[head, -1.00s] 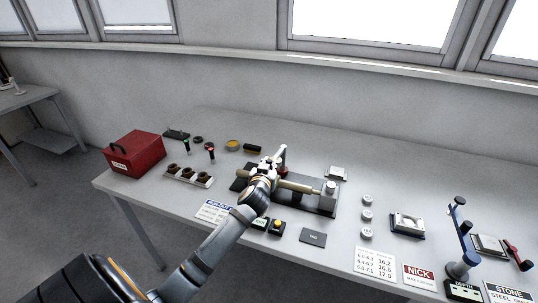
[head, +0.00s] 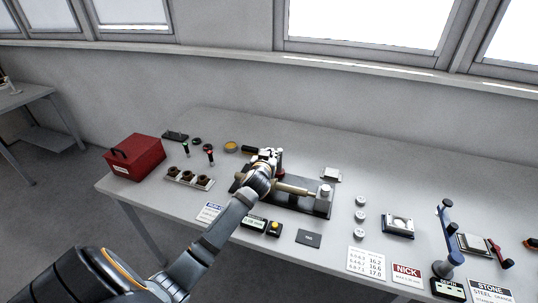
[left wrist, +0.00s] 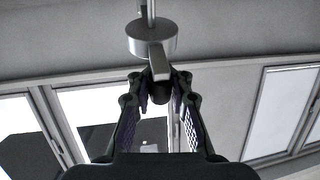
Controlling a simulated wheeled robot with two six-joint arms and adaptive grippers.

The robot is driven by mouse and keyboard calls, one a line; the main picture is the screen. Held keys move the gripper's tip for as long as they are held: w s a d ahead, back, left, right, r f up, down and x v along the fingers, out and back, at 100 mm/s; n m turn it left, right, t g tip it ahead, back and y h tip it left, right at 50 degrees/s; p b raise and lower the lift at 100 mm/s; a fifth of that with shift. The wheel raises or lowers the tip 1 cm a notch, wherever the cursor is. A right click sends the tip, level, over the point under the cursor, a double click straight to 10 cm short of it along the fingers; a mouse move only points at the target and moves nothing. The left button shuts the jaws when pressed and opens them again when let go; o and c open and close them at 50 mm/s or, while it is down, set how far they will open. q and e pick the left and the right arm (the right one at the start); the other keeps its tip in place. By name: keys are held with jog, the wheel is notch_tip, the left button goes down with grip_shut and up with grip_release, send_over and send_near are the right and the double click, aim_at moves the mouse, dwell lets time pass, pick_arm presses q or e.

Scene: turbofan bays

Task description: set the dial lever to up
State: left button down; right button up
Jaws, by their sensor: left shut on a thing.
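The dial lever (left wrist: 159,64) is a short pale bar with a dark tip, joined to a round silver hub (left wrist: 152,38) on a thin post in the left wrist view. My left gripper (left wrist: 159,84) is shut on the lever near its dark end. In the head view my left gripper (head: 267,157) is at the back of the dark fixture (head: 312,205), beside a dark red post (head: 281,163). There the gripper and arm hide the lever, so its exact angle cannot be told. My right gripper is not in view.
A pale rod (head: 292,189) lies along the fixture. A red toolbox (head: 135,157) and a tray of brown parts (head: 190,178) stand to the left. A yellow button box (head: 274,228) is in front. A blue stand (head: 447,240) is far right.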

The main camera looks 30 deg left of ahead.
pick_arm(q)
jog(key=shift+w+d+r, duration=0.1)
jog(key=shift+r, duration=0.3)
jog(key=c, duration=1.5)
grip_release()
jog(key=shift+c, duration=0.2)
jog(key=o, duration=0.3)
jog(key=shift+s+d+r, duration=0.1)
jog(key=shift+s+r, duration=0.05)
jog(key=shift+s, duration=0.3)
jog(key=shift+w+f, duration=0.1)
jog(key=shift+f, duration=0.2)
jog(key=v, duration=1.2)
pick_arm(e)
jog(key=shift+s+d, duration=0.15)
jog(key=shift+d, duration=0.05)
